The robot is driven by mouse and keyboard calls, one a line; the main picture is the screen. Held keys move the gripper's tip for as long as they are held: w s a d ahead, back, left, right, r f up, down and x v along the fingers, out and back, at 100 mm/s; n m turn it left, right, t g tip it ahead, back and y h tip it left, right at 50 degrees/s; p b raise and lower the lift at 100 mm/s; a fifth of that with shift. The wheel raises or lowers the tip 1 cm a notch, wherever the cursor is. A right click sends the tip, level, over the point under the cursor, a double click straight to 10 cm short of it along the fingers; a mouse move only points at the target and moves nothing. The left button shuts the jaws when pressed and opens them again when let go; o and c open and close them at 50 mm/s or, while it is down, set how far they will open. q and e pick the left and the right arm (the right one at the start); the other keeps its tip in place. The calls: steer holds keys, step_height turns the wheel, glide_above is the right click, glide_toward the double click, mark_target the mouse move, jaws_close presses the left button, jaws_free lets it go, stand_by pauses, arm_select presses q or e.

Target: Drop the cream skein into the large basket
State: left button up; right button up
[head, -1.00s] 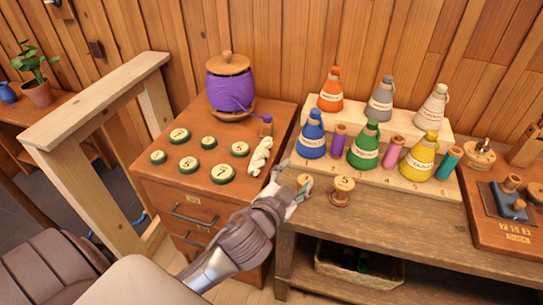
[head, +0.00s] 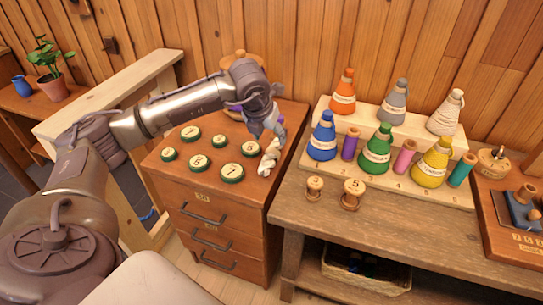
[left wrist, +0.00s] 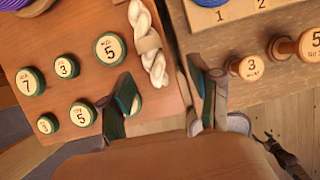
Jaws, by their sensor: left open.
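The cream skein (head: 270,157) is a twisted hank with a tan band, lying on the right side of the drawer cabinet's top. It also shows in the left wrist view (left wrist: 145,35), just beyond the fingertips. My left gripper (head: 272,127) is above and behind the skein's far end in the head view, apparently pointing down. In the left wrist view its two fingers (left wrist: 163,95) are spread apart with nothing between them. A wicker basket (head: 365,272) sits on the shelf under the bench, with dark items inside. My right gripper is not in view.
Several round green-rimmed numbered discs (head: 232,173) lie left of the skein. A purple wound jar, mostly hidden by my arm, stands behind. Two small wooden spools (head: 352,194) stand on the bench (head: 320,222), before a stepped rack of coloured cones (head: 376,148).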

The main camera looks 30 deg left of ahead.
mark_target(271, 152)
arm_select(q)
steer(key=shift+w+a+f+y, duration=0.1)
steer(key=shift+a+f+y, duration=0.1)
steer(key=shift+a, duration=0.25)
steer(key=shift+a+f+y, duration=0.1)
steer(key=shift+a+y, duration=0.1)
steer(key=shift+a, duration=0.25)
steer(key=x, duration=0.6)
steer(key=shift+w+d+f+p, duration=0.1)
steer(key=shift+f+p, duration=0.1)
steer(key=shift+p, duration=0.15)
steer(key=shift+d+p+x, duration=0.15)
steer(key=shift+p+x, duration=0.15)
steer(key=shift+x, duration=1.3)
steer(key=shift+d+p+x, duration=0.15)
steer(key=shift+p+x, duration=0.1)
steer(key=shift+x, duration=1.3)
steer(key=shift+a, duration=0.15)
steer(key=c, duration=0.9)
